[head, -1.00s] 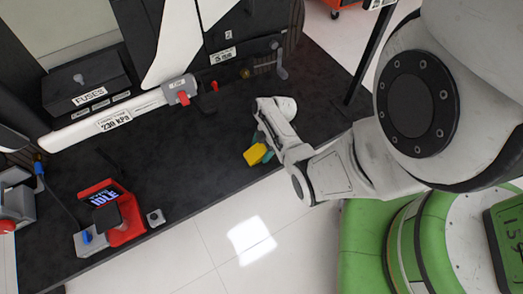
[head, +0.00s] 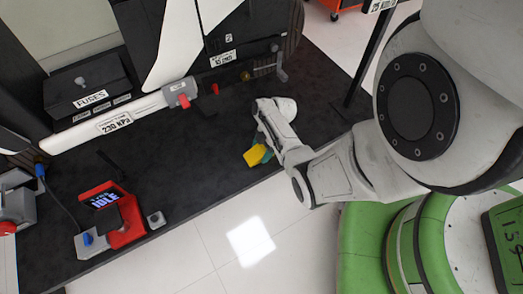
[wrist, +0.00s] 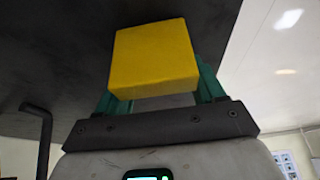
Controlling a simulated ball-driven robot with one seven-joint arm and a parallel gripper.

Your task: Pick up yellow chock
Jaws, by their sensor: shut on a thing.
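The yellow chock (head: 255,155) is a small yellow block near the front edge of the dark bench, at the end of my arm in the head view. In the wrist view the yellow chock (wrist: 153,58) sits between the two green fingers of my gripper (wrist: 160,97). My gripper (head: 264,148) is shut on it. In the head view my arm hides part of the fingers. I cannot tell whether the chock touches the bench top.
A red device with an "IDLE" screen (head: 125,215) stands at the left front of the dark bench top (head: 190,170). A black fuse box (head: 90,85) and a white tube (head: 120,117) lie toward the back left. The bench top between is mostly clear.

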